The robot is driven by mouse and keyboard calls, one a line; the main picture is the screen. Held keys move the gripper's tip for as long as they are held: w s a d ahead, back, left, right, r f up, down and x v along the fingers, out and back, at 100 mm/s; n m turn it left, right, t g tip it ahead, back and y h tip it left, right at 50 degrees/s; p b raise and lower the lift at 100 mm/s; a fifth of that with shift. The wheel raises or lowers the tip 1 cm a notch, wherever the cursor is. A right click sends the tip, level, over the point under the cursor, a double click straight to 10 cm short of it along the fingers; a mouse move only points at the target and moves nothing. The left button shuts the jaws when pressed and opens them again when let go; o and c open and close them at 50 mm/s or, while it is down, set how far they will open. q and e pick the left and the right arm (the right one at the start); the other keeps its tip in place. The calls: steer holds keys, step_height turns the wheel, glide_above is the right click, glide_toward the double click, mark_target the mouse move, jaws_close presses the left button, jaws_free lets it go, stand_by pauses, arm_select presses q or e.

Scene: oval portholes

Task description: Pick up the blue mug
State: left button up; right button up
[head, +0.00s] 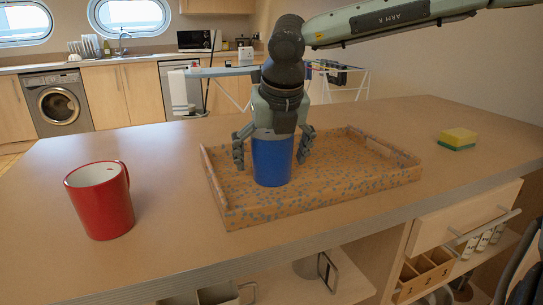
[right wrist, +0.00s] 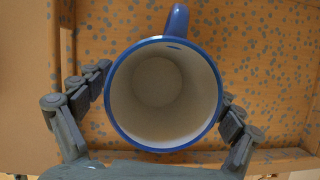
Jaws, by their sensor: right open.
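The blue mug (head: 271,162) stands upright in the speckled orange tray (head: 345,192) on the counter. My right gripper (head: 273,150) points down over it, open, with one finger on each side of the mug. In the right wrist view the mug (right wrist: 165,95) shows from above, empty and white inside, with its blue handle at the top. The right gripper's fingers (right wrist: 165,100) are beside the mug's left and right walls; whether they touch it I cannot tell. The left gripper is not in view.
A red mug (head: 102,200) stands on the counter (head: 165,185) left of the tray. A yellow and green sponge (head: 457,139) lies to the right. Below the counter are an open shelf and a drawer (head: 465,218). The counter between the red mug and the tray is clear.

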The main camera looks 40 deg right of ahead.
steer(key=shift+c, duration=0.5)
steer(key=shift+r, duration=0.1)
steer(key=c, duration=1.5)
steer(key=shift+o, duration=0.2)
